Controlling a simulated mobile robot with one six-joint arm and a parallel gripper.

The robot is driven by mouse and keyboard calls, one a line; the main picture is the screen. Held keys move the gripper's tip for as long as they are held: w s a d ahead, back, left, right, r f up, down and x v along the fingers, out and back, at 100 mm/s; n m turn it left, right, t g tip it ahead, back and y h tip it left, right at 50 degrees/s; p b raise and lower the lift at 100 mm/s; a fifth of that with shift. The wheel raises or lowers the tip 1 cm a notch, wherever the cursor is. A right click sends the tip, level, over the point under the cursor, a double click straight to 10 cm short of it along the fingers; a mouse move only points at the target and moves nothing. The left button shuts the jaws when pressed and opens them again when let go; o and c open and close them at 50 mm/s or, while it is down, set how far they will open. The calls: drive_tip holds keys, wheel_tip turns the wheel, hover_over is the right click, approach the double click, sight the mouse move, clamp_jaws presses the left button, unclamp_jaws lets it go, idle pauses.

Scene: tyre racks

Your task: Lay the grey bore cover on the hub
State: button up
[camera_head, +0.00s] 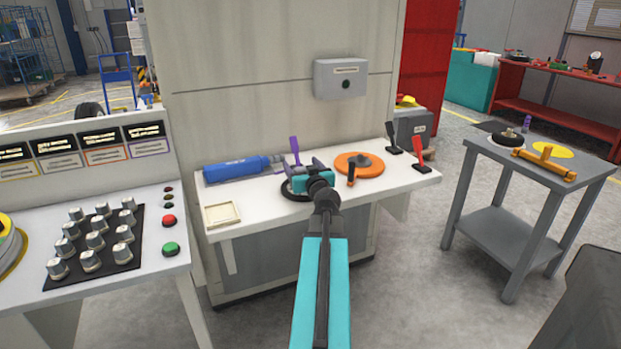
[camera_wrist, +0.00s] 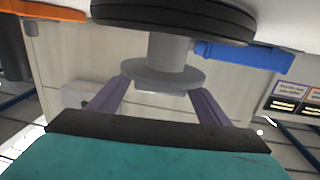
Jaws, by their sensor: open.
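A grey round piece (camera_wrist: 165,73), a broad disc on a thicker stem, stands out from the middle of a black ribbed wheel (camera_wrist: 170,18) in the wrist view. I cannot tell whether the disc is the bore cover or part of the hub. My gripper (camera_wrist: 160,88) is open, with a purple finger on either side of the disc; contact is unclear. In the head view my gripper (camera_head: 305,170) is over the black wheel (camera_head: 290,193) on the white bench and hides most of it and the grey piece.
On the bench (camera_head: 255,222), an orange disc (camera_head: 347,171) with a grey centre lies right of the wheel, and a blue bottle (camera_head: 236,168) lies left. A small cream tray (camera_head: 221,214) is at front left. A grey side table (camera_head: 490,150) stands right.

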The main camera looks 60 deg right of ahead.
sight(303, 169)
drive_tip(key=b+v, duration=0.1)
drive_tip(key=v, duration=0.3)
drive_tip(key=shift+a, duration=0.1)
drive_tip(key=shift+f+b, duration=0.1)
drive_tip(key=shift+b, duration=0.6)
drive_tip(key=b, duration=0.3)
drive_tip(key=shift+s+a+b, duration=0.3)
drive_tip(key=b+v, duration=0.2)
drive_tip(key=b, duration=0.4)
drive_tip(key=shift+d, duration=0.1)
drive_tip(key=b+v, duration=0.2)
drive_tip(key=b, duration=0.3)
drive_tip(key=shift+s+a+b, duration=0.25)
drive_tip(key=shift+b, duration=0.1)
drive_tip(key=shift+s+a, duration=0.1)
drive_tip(key=shift+s, duration=0.05)
idle(0.3)
